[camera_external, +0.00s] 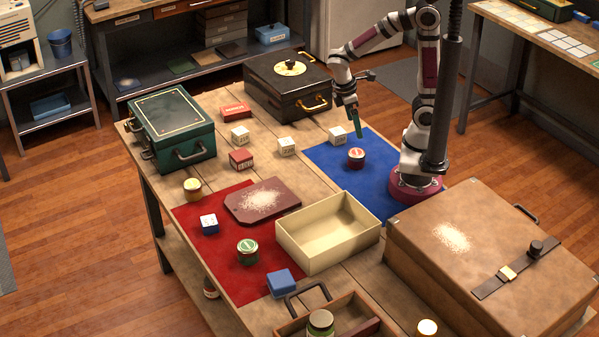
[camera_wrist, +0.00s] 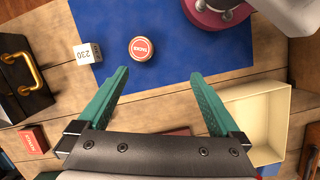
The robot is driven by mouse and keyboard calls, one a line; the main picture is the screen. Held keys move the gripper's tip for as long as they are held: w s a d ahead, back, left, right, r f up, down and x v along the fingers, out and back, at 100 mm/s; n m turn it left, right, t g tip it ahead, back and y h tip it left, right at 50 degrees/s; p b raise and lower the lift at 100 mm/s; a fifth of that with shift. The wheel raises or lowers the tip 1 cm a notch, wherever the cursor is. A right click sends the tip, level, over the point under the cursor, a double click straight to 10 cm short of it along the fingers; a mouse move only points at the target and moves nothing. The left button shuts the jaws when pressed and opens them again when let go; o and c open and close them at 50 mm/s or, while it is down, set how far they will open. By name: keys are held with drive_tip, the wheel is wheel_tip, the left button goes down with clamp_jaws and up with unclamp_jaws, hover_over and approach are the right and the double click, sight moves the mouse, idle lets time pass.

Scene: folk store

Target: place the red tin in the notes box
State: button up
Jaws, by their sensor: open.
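The red tin (camera_external: 356,157) is a short round tin standing upright on the blue mat, near my arm's base. I can read no notes label on any box.
A black case (camera_external: 287,85), green chest (camera_external: 172,132) and large brown case (camera_external: 490,255) flank the table. The red mat (camera_external: 225,272) holds a dark board (camera_external: 240,212) and several small items.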

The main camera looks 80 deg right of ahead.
sight(355, 153)
drive_tip(key=d+f+n, duration=0.1)
drive_tip(key=d+f, duration=0.1)
drive_tip(key=f, duration=0.4)
drive_tip(key=d+f+n+h, duration=0.1)
drive_tip(key=d+f+n, duration=0.1)
drive_tip(key=f, duration=0.3)
drive_tip(key=d+f+n, duration=0.1)
drive_tip(key=d+f, duration=0.1)
drive_tip(key=f, duration=0.4)
drive_tip(key=shift+s+d+f+n+g+h, duration=0.1)
drive_tip(key=shift+s+f+n+g+h, duration=0.2)
drive_tip(key=shift+s, duration=0.1)
